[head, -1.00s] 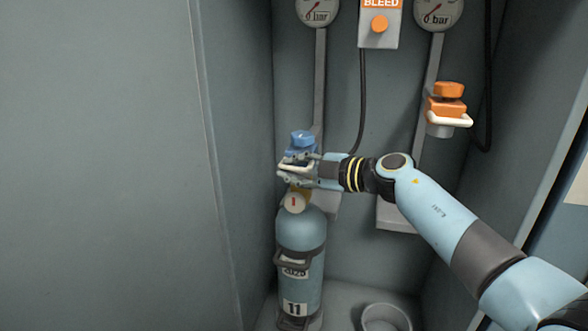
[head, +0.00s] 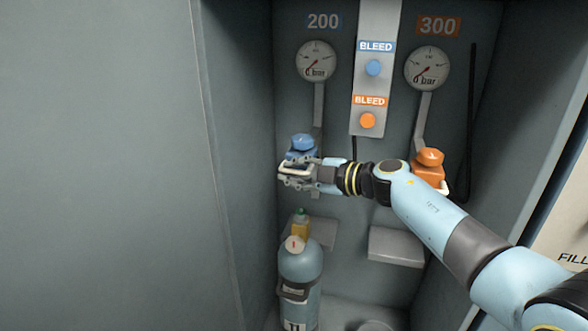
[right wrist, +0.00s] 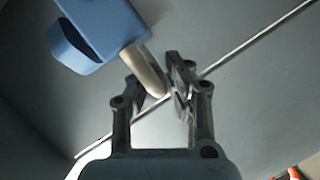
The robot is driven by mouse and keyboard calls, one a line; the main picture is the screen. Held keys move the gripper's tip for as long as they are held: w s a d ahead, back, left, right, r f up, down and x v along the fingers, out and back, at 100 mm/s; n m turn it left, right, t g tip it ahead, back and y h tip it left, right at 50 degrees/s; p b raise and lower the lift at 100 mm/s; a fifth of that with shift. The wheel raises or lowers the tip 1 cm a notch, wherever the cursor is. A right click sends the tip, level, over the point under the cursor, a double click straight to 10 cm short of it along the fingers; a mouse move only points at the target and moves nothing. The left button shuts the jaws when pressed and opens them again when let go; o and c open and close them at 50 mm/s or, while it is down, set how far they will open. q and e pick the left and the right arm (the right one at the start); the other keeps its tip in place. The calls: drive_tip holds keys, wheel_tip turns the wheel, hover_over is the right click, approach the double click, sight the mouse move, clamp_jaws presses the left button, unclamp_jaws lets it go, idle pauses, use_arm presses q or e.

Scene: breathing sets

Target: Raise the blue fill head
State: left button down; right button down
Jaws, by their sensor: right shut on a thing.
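The blue fill head (head: 302,146) is at the left of the cabinet, clear above the cylinder (head: 300,268) and its brass valve (head: 300,228). A gap shows between the head and the green-topped valve. My right gripper (head: 284,178) reaches in from the right at the head's pale handle, and its fingers partly cover the head's lower part. In the right wrist view the blue head (right wrist: 92,32) is at the upper left, and the gripper (right wrist: 155,80) is shut on its pale handle (right wrist: 145,70). My left gripper is out of view.
An orange fill head (head: 429,170) hangs at the right, partly behind my right arm. Two gauges, the left one (head: 317,60) and the right one (head: 427,68), and blue and orange bleed buttons (head: 373,68) are above. A grey shelf (head: 397,246) juts out below.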

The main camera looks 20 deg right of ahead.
drive_tip(key=shift+w+r, duration=0.15)
drive_tip(key=shift+r, duration=0.25)
drive_tip(key=c, duration=1.4)
unclamp_jaws()
drive_tip(key=shift+o, duration=0.2)
drive_tip(key=shift+f, duration=0.1)
drive_tip(key=v, duration=0.7)
drive_tip(key=shift+s+d, duration=0.15)
drive_tip(key=shift+s, duration=0.2)
drive_tip(key=shift+f, duration=0.1)
